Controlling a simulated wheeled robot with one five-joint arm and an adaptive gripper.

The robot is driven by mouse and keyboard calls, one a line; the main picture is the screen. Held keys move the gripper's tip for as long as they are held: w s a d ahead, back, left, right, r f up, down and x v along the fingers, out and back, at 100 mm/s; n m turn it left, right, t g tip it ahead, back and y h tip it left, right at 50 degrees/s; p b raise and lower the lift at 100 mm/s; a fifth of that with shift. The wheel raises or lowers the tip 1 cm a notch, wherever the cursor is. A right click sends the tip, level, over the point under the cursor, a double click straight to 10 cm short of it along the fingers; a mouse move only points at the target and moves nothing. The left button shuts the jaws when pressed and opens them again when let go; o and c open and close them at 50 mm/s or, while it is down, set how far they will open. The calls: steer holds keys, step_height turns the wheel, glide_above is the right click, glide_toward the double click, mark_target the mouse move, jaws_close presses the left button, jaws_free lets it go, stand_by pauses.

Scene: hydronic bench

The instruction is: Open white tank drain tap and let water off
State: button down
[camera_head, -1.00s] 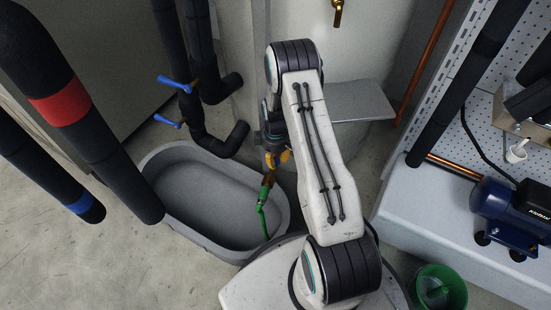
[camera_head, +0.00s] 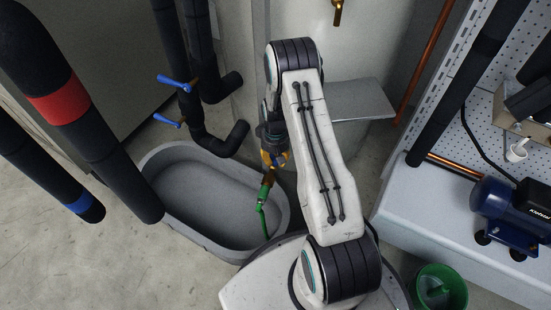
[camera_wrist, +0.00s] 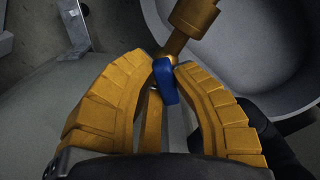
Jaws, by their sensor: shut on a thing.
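The white tank (camera_head: 365,55) stands behind my arm at the top of the head view. Its brass drain tap (camera_wrist: 193,20) shows in the wrist view, with a blue lever (camera_wrist: 166,82) between my yellow fingers. My gripper (camera_wrist: 166,66) is shut on this lever near the fingertips. In the head view my gripper (camera_head: 274,160) is low beside the tank, partly hidden by my arm. Below it the brass tap end (camera_head: 268,179) leads to a green hose (camera_head: 262,212) that hangs into the grey trough (camera_head: 160,155). I cannot make out any water running from the hose.
Black insulated pipes with two blue-handled valves (camera_head: 175,84) stand behind the trough. Thick pipes with red and blue bands (camera_head: 58,104) stand at left. A bench with a blue pump (camera_head: 510,212) is at right. A green bucket (camera_head: 440,287) stands by my base.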

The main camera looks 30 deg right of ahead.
mark_target(274, 159)
steer(key=m, duration=0.5)
steer(key=shift+s+a+m, duration=0.1)
steer(key=shift+a+m, duration=0.1)
steer(key=shift+m, duration=0.1)
steer(key=m, duration=0.5)
steer(key=shift+a+f, duration=0.1)
steer(key=shift+a, duration=0.05)
steer(key=shift+m, duration=0.3)
steer(key=c, duration=1)
jaws_free()
step_height(274, 159, up, 12)
steer(key=shift+r, duration=0.1)
